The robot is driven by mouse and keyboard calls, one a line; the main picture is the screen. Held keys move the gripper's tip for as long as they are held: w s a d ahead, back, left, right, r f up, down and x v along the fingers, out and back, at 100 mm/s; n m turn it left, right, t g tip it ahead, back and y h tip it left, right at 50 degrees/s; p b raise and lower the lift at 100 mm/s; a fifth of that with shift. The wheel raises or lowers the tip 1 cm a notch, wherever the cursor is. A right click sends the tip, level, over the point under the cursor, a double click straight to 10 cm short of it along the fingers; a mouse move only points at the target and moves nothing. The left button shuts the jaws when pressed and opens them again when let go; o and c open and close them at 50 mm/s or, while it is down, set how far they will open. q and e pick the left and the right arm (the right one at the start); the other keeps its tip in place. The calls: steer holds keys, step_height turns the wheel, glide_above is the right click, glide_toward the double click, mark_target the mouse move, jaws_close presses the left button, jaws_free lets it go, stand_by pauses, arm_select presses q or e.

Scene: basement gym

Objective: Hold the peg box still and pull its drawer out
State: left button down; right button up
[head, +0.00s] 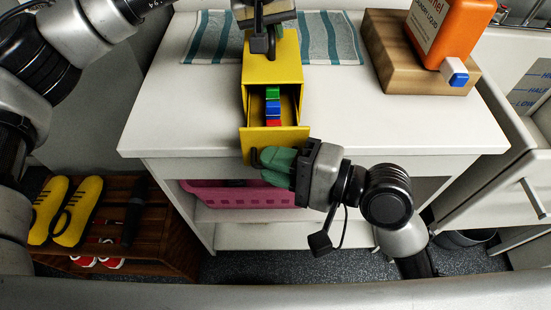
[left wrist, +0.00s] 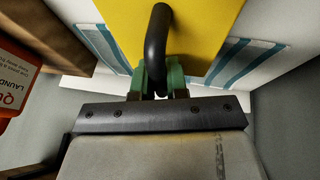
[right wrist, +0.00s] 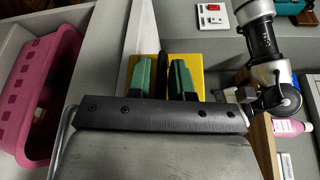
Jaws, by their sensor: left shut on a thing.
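The yellow peg box (head: 272,70) stands on the white table with its drawer (head: 285,135) pulled partly out toward me. Green, blue and red blocks (head: 272,106) show inside the drawer. My left gripper (left wrist: 158,82) is shut on the black handle (left wrist: 157,45) on top of the box. In the head view the left gripper (head: 263,40) partly hides the top of the box. My right gripper (head: 268,160) is at the drawer front. Its green fingers stand apart, on either side of the dark drawer handle (right wrist: 162,75), with gaps visible in the right wrist view.
A striped towel (head: 210,38) lies behind the box. A wooden block (head: 390,55) and an orange detergent bottle (head: 450,28) stand at the right. A pink basket (head: 235,195) sits on the shelf below. The table's left part is clear.

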steer(key=shift+o, duration=1.4)
steer(key=shift+s+r+n, duration=0.1)
steer(key=shift+n, duration=0.3)
step_height(320, 180, up, 13)
steer(key=s+n+g+h, duration=0.2)
steer(key=n+g+h, duration=0.2)
steer(key=n+h, duration=1.6)
steer(key=f+n+y, duration=0.1)
steer(key=f, duration=0.2)
steer(key=w+f+n+y, duration=0.1)
steer(key=f, duration=0.3)
steer(key=f+n+y, duration=0.2)
steer(key=f, duration=0.2)
steer(key=shift+w+a, duration=0.1)
steer(key=shift+w, duration=0.25)
